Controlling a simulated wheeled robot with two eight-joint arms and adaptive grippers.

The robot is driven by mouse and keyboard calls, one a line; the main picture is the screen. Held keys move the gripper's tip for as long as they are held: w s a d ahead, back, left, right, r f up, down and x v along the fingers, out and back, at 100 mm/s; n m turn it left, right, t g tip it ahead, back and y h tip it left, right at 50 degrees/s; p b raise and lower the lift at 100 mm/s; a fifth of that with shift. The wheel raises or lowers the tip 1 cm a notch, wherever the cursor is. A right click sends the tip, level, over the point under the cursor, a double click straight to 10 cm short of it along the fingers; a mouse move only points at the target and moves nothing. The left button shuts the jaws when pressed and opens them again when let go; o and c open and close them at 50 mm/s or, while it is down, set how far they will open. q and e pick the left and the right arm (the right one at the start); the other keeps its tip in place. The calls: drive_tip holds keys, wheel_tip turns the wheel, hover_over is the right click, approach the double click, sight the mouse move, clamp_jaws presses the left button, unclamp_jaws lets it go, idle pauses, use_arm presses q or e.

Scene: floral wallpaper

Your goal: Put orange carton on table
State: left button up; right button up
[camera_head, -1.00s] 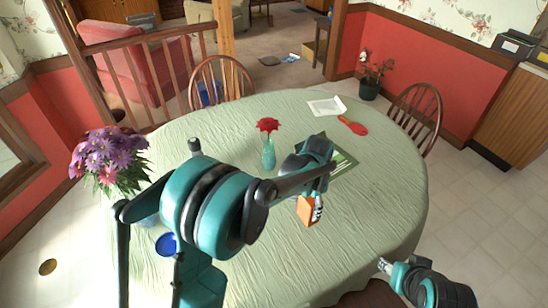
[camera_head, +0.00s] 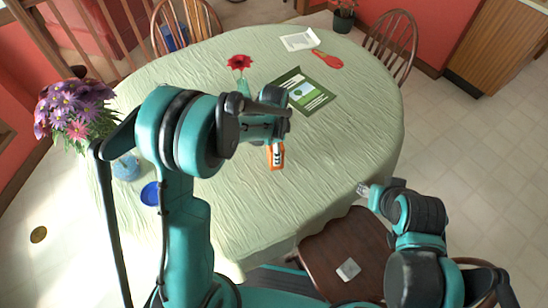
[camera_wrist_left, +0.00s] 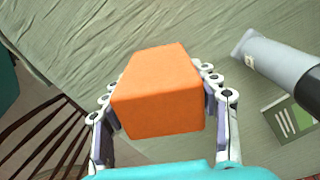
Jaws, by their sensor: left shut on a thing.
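The orange carton (camera_head: 276,158) hangs at my left gripper (camera_head: 277,148), over the middle of the table (camera_head: 230,205) with its pale green cloth. In the left wrist view the carton (camera_wrist_left: 160,90) fills the space between the two fingers (camera_wrist_left: 165,115), which press on its sides. My arm partly hides the carton in the head view. I cannot tell whether its underside touches the cloth. My right gripper (camera_head: 366,190) is at the table's front right edge, with no object seen in it; its fingers are too small to read.
A green picture booklet (camera_head: 308,92), a red vase flower (camera_head: 239,62), a white paper (camera_head: 299,39) and a red paddle-like thing (camera_head: 327,60) are farther back. Purple flowers (camera_head: 72,110) and a blue dish (camera_head: 151,193) are left. Cloth right of the carton is clear.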

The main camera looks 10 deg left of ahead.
use_arm(q)
drive_tip(key=shift+f+b, duration=0.8)
drive_tip(key=shift+f, duration=1.2)
drive_tip(key=shift+f, duration=0.15)
drive_tip(key=o, duration=1.2)
drive_tip(key=shift+o, duration=0.2)
